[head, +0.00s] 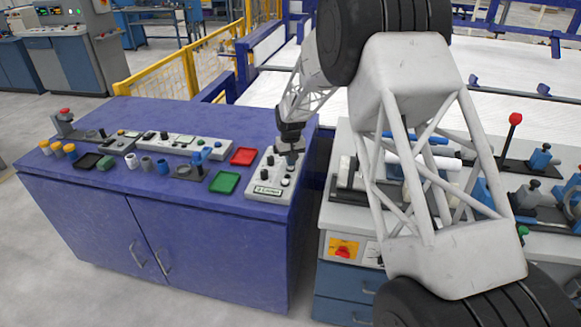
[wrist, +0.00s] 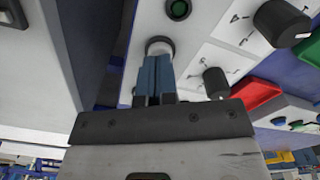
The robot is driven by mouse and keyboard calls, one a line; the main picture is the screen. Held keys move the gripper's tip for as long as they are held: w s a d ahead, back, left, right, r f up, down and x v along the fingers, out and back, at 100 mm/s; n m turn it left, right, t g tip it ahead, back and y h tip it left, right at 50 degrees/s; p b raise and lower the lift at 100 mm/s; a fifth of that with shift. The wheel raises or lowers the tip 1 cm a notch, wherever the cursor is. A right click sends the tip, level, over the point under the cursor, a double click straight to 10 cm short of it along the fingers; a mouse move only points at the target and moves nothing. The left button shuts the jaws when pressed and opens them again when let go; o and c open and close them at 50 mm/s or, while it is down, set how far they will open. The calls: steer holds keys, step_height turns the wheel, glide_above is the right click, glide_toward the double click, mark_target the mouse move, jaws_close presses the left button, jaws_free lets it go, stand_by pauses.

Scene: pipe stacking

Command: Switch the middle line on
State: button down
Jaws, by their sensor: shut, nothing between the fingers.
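A light grey control box (head: 268,189) with a green-lettered label stands at the right end of the blue cabinet top. Several dark knobs and buttons sit on it. My gripper (head: 291,160) points down over its far right part. In the wrist view my gripper (wrist: 154,88) is shut and empty, its blue fingertips at a pale round button (wrist: 159,46); I cannot tell whether they touch it. I cannot tell which control is the middle line's.
A red tray (head: 243,156) and a green tray (head: 224,182) lie left of the box. Another control panel (head: 180,143) and small coloured parts stand farther left on the blue cabinet (head: 150,200). A white workbench with a red-knobbed lever (head: 515,119) stands to the right.

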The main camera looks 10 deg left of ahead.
steer(key=shift+f, duration=0.7)
stand_by(1.1)
steer(key=shift+r, duration=3.55)
steer(key=shift+d+r, duration=0.1)
